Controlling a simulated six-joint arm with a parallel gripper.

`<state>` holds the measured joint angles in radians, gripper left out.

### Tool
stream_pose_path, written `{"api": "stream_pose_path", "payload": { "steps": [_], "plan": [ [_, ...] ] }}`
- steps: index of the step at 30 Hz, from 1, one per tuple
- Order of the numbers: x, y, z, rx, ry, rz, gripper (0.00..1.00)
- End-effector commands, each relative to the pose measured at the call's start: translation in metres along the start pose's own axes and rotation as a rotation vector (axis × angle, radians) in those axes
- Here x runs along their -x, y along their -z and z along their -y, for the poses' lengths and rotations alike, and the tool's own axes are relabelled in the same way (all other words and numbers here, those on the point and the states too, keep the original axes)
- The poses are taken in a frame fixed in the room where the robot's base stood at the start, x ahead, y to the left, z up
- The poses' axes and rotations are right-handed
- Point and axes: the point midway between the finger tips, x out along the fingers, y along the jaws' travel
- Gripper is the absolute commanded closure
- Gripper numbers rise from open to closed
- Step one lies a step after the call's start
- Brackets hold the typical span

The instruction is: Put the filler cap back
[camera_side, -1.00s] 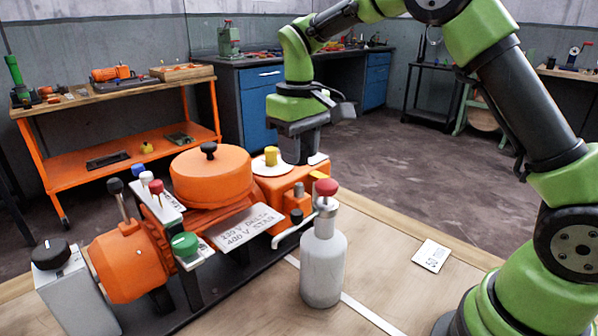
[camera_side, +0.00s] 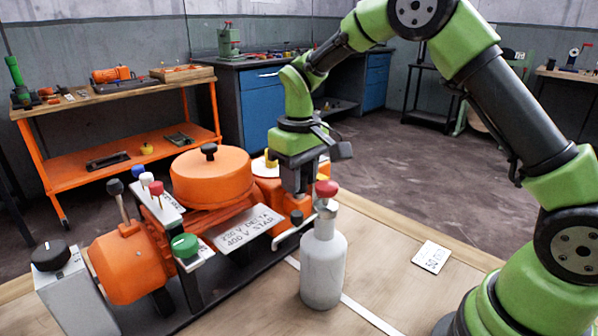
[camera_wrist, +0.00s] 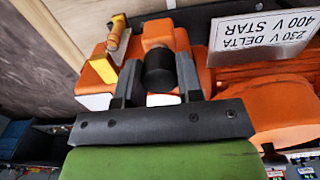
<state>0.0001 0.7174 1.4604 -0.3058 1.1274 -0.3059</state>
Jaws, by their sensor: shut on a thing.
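My gripper (camera_wrist: 159,75) has its two fingers on either side of a black cylindrical cap (camera_wrist: 159,70), shut on it. The cap looks like the filler cap. It is in front of an orange block (camera_wrist: 158,32) of the machine; I cannot tell whether they touch. In the side view my gripper (camera_side: 296,188) points straight down at the right end of the orange machine (camera_side: 208,178), just behind the red-topped grey bottle (camera_side: 322,262). The held cap is not clear there. A yellow piece (camera_wrist: 118,27) shows left of the fingers in the wrist view.
The grey bottle stands close in front of my gripper. A plate reading 230 V DELTA, 400 V STAR (camera_side: 243,227) leans on the machine. A white card (camera_side: 431,257) lies on the bench at right, with clear wood around it. A grey box (camera_side: 68,295) with a black knob is at left.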

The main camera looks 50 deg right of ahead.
Motion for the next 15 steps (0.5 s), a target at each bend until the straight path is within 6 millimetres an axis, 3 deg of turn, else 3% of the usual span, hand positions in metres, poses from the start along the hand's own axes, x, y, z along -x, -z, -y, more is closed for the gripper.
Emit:
{"api": "stream_pose_path", "payload": {
  "steps": [2,3,6,15],
  "plan": [
    [-0.0007,-0.0001,0.0,0.0,0.0,0.0,0.92],
    [-0.0006,-0.0001,0.0,0.0,0.0,0.0,0.64],
    [-0.0004,0.0,0.0,0.0,0.0,0.0,0.41],
    [0.0012,0.0002,0.0,0.0,0.0,-0.001,0.41]
  ]
}}
